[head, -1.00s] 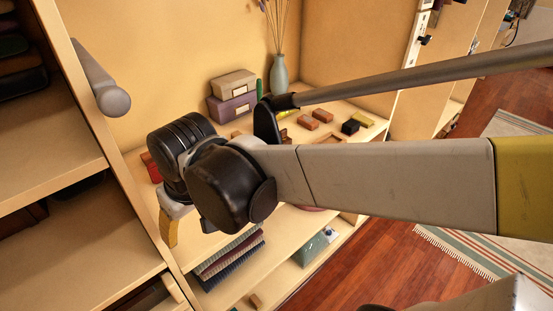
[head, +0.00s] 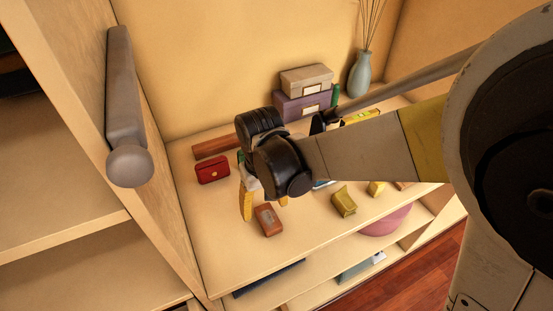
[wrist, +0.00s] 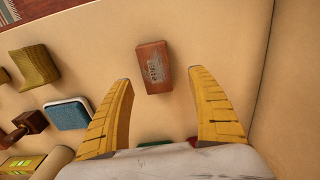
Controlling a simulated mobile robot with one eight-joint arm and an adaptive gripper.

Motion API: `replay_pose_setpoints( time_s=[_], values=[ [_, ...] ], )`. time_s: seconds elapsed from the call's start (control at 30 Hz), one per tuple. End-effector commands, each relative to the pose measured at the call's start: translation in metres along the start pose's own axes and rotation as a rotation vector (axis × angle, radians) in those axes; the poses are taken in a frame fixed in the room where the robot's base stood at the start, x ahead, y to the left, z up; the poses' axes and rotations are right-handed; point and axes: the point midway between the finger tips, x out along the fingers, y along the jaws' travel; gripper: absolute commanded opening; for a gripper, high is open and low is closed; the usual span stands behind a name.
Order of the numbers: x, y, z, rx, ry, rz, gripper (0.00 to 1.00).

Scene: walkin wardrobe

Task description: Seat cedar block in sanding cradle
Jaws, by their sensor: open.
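A reddish-brown wooden block with a grey printed label, which looks like the cedar block (head: 268,220), lies flat on the shelf near its front edge. In the wrist view the block (wrist: 153,68) sits between and just beyond the tips of my gripper (wrist: 160,77). My gripper (head: 266,211) has its yellow fingers spread, with clear gaps to the block on both sides. It is empty and points down at the shelf; its height above the block is hard to tell. I cannot make out the sanding cradle for certain; my arm hides part of the shelf.
A red purse (head: 213,170) and a long brown bar (head: 214,147) lie left and behind. An olive block (head: 344,201) and a blue-white item (wrist: 68,114) lie to one side. Stacked boxes (head: 304,90) and a vase (head: 361,73) stand at the back. The shelf's front left is clear.

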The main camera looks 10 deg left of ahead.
Motion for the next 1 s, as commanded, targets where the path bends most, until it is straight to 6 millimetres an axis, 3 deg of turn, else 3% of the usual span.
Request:
replay_pose_setpoints(
  time_s=[0.3,0.57,0.73,1.0],
  values=[
    [0.047,0.005,0.002,0.0,0.001,0.0,0.68],
    [0.048,0.005,0.002,0.0,0.001,0.0,0.67],
    [0.048,0.005,0.002,0.0,0.001,0.0,0.15],
    [0.048,0.005,0.002,0.0,0.001,0.0,0.07]
  ],
)
